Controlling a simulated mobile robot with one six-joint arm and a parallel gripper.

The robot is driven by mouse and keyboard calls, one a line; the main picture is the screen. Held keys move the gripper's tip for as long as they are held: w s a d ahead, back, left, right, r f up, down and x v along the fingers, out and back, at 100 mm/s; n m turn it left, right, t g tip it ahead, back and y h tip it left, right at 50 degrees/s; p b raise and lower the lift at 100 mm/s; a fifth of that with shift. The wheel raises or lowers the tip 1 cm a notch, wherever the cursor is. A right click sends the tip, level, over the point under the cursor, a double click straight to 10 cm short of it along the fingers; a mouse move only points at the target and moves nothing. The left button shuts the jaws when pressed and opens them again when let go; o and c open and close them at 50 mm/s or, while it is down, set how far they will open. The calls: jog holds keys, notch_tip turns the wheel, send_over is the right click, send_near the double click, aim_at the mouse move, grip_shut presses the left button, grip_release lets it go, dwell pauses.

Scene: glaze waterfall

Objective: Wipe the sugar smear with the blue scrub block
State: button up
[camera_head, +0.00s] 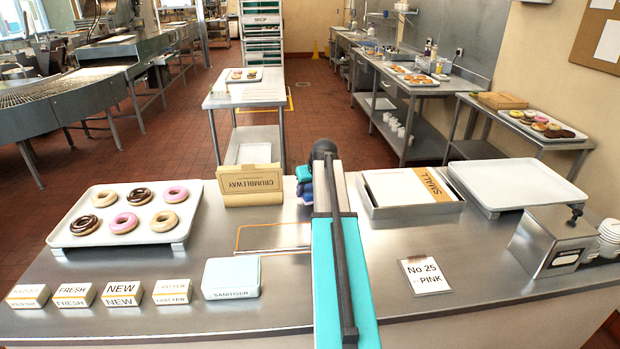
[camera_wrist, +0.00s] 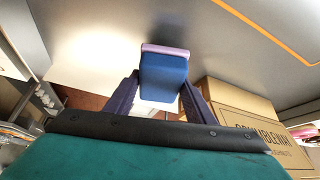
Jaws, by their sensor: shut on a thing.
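The blue scrub block (camera_wrist: 163,76) is held between the two purple fingers of my gripper (camera_wrist: 162,92) in the wrist view. A lilac pad shows along its far edge. The block is over or on the grey steel counter (camera_wrist: 85,35); I cannot tell whether it touches. In the head view my gripper (camera_head: 304,187) is largely hidden behind my arm, between the Crumbleway box and the steel tray marked SMALL. I cannot make out the sugar smear in either view.
The Crumbleway box (camera_head: 249,186) stands close left of my gripper and also shows in the wrist view (camera_wrist: 255,118). The SMALL tray (camera_head: 408,191) is close right. A donut tray (camera_head: 82,238), sanitiser box (camera_head: 231,278) and label blocks are left. An orange-edged outline (camera_head: 262,250) marks the counter.

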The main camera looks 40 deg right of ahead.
jog(key=shift+d+r+p, duration=0.1)
jog(key=shift+r+p, duration=1.1)
jog(key=shift+r, duration=1.5)
